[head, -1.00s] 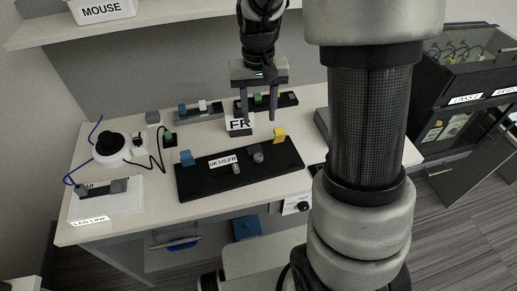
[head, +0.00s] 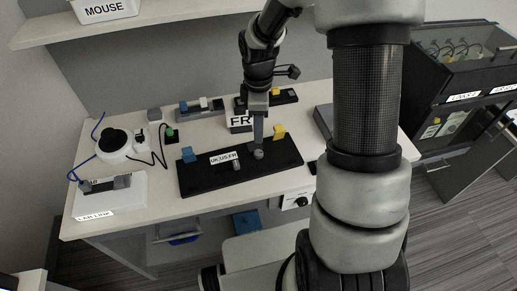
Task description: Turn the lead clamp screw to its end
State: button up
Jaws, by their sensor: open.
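A black board (head: 218,181) labelled UK US FR lies on the white table. It carries a blue block (head: 189,155), a yellow block (head: 279,131) and two small grey knobs, one at its middle (head: 236,165) and one farther right (head: 259,154). I cannot tell for certain which part is the lead clamp screw; no label names it. My gripper (head: 258,141) is open and points down just above the right grey knob. Its fingers are seen edge-on, one behind the other, so their gap and any contact with the knob are hidden.
A white LAN LINK box (head: 135,198) and a round white device (head: 113,157) with cables stand left. Behind the board are an FR sign (head: 239,120) and black strips with coloured blocks. A grey box (head: 323,120) stands right of the board. My arm hides the table's right part.

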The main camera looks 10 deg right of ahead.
aim_at(258, 152)
notch_tip(258, 152, down, 11)
jog(key=shift+r+b, duration=0.1)
jog(key=shift+b, duration=0.3)
jog(key=c, duration=1)
jog(key=shift+c, duration=0.2)
